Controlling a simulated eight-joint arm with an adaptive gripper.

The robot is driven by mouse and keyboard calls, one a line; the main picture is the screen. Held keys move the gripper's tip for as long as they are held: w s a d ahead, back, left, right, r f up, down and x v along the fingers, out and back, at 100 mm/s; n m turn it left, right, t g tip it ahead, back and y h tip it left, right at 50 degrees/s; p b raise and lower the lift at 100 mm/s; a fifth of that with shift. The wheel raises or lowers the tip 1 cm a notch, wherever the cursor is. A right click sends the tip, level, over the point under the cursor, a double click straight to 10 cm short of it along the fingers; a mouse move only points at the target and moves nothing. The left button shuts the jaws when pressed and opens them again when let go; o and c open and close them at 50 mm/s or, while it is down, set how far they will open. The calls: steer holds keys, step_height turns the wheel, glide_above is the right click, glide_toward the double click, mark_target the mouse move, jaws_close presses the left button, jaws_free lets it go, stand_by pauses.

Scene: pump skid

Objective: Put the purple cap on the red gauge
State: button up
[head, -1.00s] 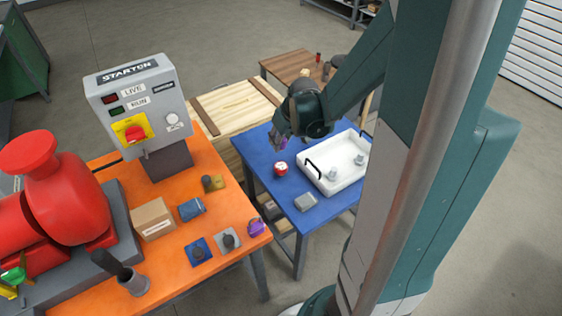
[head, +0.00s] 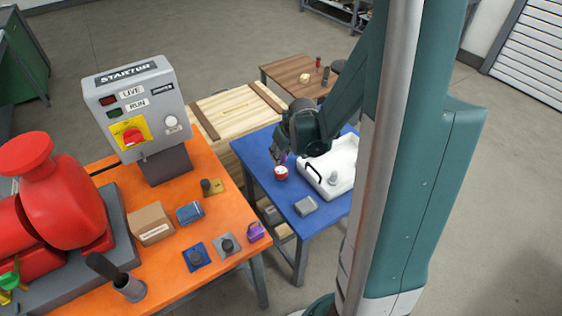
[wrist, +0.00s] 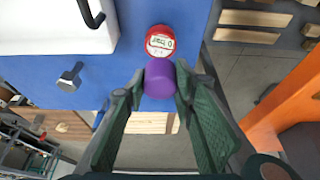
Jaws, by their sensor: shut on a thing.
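The red gauge (head: 281,173) stands upright on the blue table, its pale dial facing up. It also shows in the wrist view (wrist: 160,40), partly covered at its near side by the cap. My gripper (wrist: 155,92) is shut on the purple cap (wrist: 160,80), with one finger on each side of it. In the head view my gripper (head: 279,158) is just above and behind the gauge, and only a sliver of the cap shows there. The cap appears above and beside the gauge, not over the whole dial. I cannot tell whether they touch.
A white tray (head: 318,185) with a black handle stands right of the gauge. A grey block (head: 305,206) lies on the blue table (head: 280,198). The orange table (head: 190,240) to the left holds a purple padlock-like object (head: 256,231), a box and the starter unit.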

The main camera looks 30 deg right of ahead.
steer(key=shift+f+b, duration=0.45)
steer(key=shift+f, duration=1.35)
steer(key=shift+f, duration=0.15)
steer(key=o, duration=0.9)
steer(key=shift+p+v, duration=1.55)
steer(key=shift+v, duration=4.6)
